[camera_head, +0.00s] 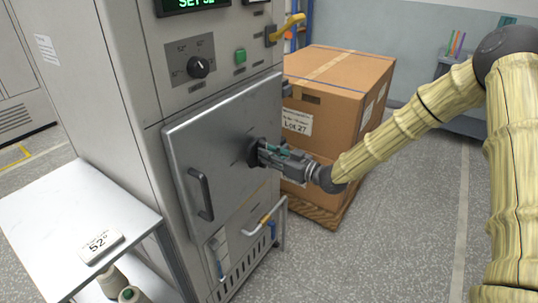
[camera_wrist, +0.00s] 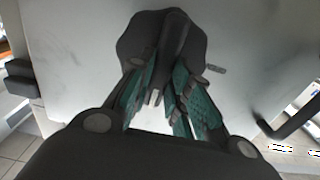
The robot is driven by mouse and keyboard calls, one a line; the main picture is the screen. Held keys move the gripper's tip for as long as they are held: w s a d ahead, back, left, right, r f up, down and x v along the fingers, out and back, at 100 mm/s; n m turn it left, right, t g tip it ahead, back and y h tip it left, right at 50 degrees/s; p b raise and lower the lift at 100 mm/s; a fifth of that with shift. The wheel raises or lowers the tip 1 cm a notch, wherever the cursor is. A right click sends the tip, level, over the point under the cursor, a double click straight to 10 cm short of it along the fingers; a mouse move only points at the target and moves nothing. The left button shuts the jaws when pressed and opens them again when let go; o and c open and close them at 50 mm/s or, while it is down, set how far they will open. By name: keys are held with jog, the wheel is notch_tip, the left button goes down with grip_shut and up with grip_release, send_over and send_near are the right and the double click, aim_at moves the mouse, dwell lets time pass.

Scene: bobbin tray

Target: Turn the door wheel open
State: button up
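The door wheel (camera_head: 251,152) is a small dark lobed handwheel on the right part of the grey cabinet door (camera_head: 217,150). In the wrist view the wheel (camera_wrist: 165,30) fills the top middle, with one arm of it running down between my fingers. My gripper (camera_head: 266,153) is at the wheel, coming from the right. Its teal-padded fingertips (camera_wrist: 166,75) lie close on both sides of that wheel arm and appear closed on it. The fingers hide part of the wheel. The door looks flush with the cabinet front.
A bar handle (camera_head: 200,194) is on the door's left side. A large cardboard box (camera_head: 340,75) stands close behind my gripper. A white side table (camera_head: 70,215) with a "52°" sign is at the left. Floor in front is clear.

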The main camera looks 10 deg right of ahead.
grip_shut()
jog(key=n+b, duration=1.1)
jog(key=n, duration=0.1)
jog(key=f+n+b, duration=0.1)
jog(key=n+b, duration=0.5)
jog(key=shift+s+a+b, duration=0.35)
dwell(0.4)
jog(key=o, duration=0.8)
grip_release()
